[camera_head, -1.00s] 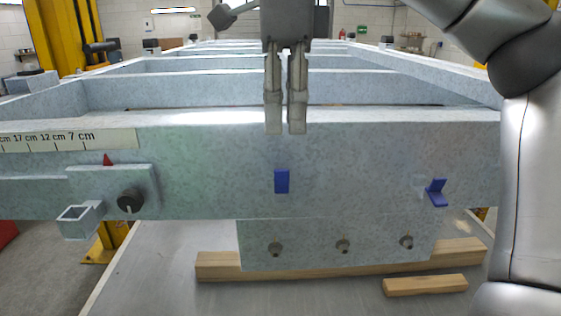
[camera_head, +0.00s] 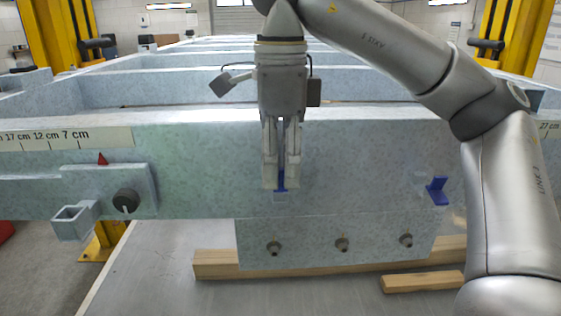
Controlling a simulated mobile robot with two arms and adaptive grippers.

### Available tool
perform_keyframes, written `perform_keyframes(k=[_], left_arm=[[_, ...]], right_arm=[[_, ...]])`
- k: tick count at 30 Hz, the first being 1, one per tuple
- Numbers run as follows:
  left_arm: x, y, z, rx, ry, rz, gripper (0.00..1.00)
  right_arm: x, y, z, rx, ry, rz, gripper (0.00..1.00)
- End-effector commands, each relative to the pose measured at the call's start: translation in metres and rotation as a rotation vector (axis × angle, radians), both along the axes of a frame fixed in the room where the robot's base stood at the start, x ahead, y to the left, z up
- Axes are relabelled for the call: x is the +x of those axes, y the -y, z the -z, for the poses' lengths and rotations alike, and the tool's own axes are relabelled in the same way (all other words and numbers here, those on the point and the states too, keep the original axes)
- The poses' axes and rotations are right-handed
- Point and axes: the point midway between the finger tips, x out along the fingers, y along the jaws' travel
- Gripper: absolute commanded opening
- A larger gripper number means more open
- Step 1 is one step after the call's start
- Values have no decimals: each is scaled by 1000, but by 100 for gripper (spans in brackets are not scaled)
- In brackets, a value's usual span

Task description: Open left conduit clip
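The left conduit clip (camera_head: 281,186) is a small blue piece on the front face of the grey trailer frame. A narrow strip of it shows between and just below my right gripper's fingers, and the rest is hidden. My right gripper (camera_head: 281,183) points down at the clip from above, its fingers close together with a narrow gap. I cannot tell whether they press on the clip or whether its flap has swung. A second blue clip (camera_head: 437,190) further right has a flap sticking out from the face. My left gripper is not in view.
At the left, a bracket with a black knob (camera_head: 126,201) and a square tube (camera_head: 73,221) stick out under a cm scale (camera_head: 65,139). A lower plate (camera_head: 335,240) carries several small knobs. Wooden blocks (camera_head: 423,281) lie below. My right arm fills the right side.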

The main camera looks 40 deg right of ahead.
Motion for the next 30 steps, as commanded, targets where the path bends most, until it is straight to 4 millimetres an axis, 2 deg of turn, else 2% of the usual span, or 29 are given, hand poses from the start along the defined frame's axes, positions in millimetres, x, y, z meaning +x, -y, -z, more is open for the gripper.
perform_keyframes(k=[5, 12, 23, 30], left_arm=[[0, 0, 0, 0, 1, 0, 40], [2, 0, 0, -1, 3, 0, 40], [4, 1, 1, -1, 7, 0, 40], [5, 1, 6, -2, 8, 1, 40]], right_arm=[[0, 0, 0, 0, 0, 0, 29], [0, 0, 0, 0, 0, 0, 0], [-1, -1, 0, -11, 19, 0, 0], [-6, -3, 1, -71, 116, -2, 0]])
